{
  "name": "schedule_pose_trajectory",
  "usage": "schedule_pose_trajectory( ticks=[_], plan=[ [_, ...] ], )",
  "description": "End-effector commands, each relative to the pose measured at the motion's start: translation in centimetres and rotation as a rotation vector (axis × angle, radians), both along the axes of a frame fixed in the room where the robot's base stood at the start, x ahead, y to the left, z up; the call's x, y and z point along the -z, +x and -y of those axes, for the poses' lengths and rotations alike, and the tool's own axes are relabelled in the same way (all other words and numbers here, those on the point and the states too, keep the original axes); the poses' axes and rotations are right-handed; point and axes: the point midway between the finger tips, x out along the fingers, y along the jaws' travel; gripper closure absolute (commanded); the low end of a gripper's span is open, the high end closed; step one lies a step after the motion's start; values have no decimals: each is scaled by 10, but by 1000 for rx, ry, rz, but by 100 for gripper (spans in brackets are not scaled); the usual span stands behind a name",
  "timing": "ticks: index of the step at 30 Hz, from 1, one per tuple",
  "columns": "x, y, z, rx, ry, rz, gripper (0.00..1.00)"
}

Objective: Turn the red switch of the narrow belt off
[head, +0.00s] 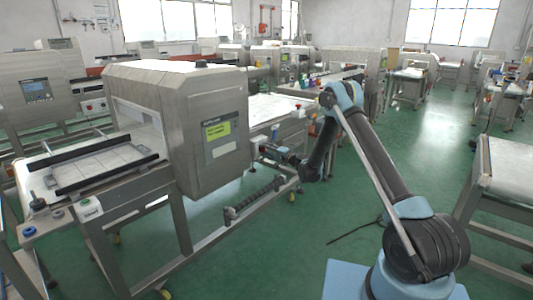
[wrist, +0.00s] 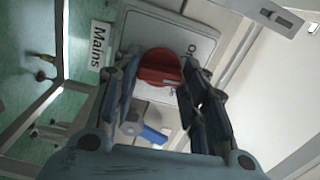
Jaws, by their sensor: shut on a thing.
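In the wrist view the red switch (wrist: 157,62) is a round red knob on a light grey switch plate (wrist: 203,42). A white label reading "Mains" (wrist: 97,45) is beside the plate. My gripper (wrist: 158,78) has one finger on each side of the knob and is shut on it. The fingers hide part of the knob and of the markings, so I cannot tell its setting. In the head view my gripper (head: 277,155) is beside the grey metal detector housing (head: 208,125), low at its right side. The switch is too small to make out there.
The detector has a green-yellow display (head: 218,131) and a belt with black rails (head: 105,165) at left. A metal bar (head: 255,197) runs low below my gripper. Another table (head: 505,165) stands at the right.

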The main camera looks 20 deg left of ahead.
Motion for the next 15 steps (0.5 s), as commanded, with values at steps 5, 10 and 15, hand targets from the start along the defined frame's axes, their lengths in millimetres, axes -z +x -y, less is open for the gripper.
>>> schedule_pose_trajectory(
  ticks=[5, 10, 15],
  plan=[
    [2, -2, 0, -3, -67, 156, 84],
    [2, -2, 0, -3, -128, 302, 84],
    [2, -2, -1, -4, -181, 431, 84]
  ],
)
